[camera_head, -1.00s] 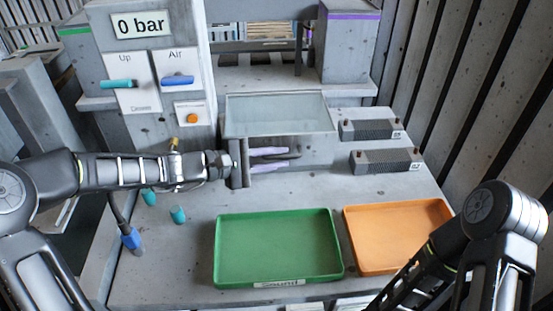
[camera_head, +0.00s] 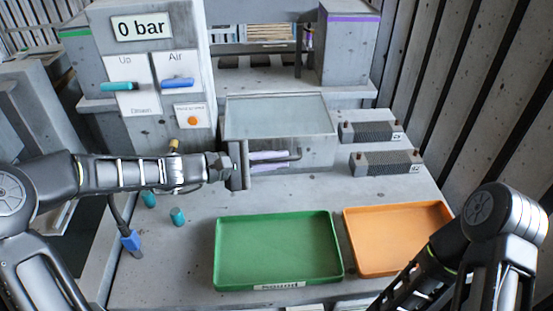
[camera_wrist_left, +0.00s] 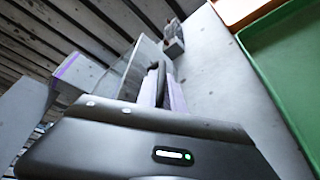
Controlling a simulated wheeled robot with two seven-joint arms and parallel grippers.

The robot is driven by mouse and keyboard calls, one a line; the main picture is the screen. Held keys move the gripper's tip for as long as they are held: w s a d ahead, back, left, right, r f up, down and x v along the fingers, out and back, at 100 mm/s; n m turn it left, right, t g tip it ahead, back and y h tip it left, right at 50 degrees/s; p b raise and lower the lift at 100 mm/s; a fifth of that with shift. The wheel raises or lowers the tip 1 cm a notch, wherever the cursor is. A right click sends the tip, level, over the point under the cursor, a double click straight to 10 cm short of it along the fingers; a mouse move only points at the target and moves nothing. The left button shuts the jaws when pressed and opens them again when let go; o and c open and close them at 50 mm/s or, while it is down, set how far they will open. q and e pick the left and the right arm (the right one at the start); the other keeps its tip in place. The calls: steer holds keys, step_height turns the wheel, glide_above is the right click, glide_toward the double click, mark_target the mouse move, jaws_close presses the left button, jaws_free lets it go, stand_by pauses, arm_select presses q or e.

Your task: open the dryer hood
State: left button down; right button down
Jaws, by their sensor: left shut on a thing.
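The dryer hood (camera_head: 280,115) is a grey box with a clear glass-like top, standing at the back middle of the bench. Its lid looks down. A dark bar handle (camera_head: 293,156) runs along its front. My left gripper (camera_head: 270,157) reaches in from the left, its pale lilac fingers shut on the handle. In the left wrist view the fingers (camera_wrist_left: 167,92) close around the dark bar, with the glass panel (camera_wrist_left: 138,68) beside them. The fingers partly hide the handle. My right arm shows at the lower right, but its gripper is outside the picture.
A green tray (camera_head: 279,216) and an orange tray (camera_head: 397,206) lie in front, both empty. Two finned grey blocks (camera_head: 372,131) (camera_head: 387,162) sit right of the hood. A panel (camera_head: 150,82) with "Up" and "Air" levers and a "0 bar" sign stands at back left.

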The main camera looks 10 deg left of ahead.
arm_select(q)
steer(key=shift+s+f, duration=0.1)
stand_by(0.8)
steer(key=shift+r+n+p, duration=0.3)
steer(key=shift+r+p, duration=0.9)
steer(key=shift+p, duration=0.1)
step_height(320, 180, up, 4)
steer(key=p, duration=0.2)
steer(key=shift+f+p, duration=0.2)
steer(key=shift+p, duration=0.2)
step_height(320, 180, up, 9)
steer(key=w+p, duration=0.2)
steer(key=p, duration=0.1)
steer(key=shift+w+a, duration=0.2)
steer(key=shift+a, duration=0.1)
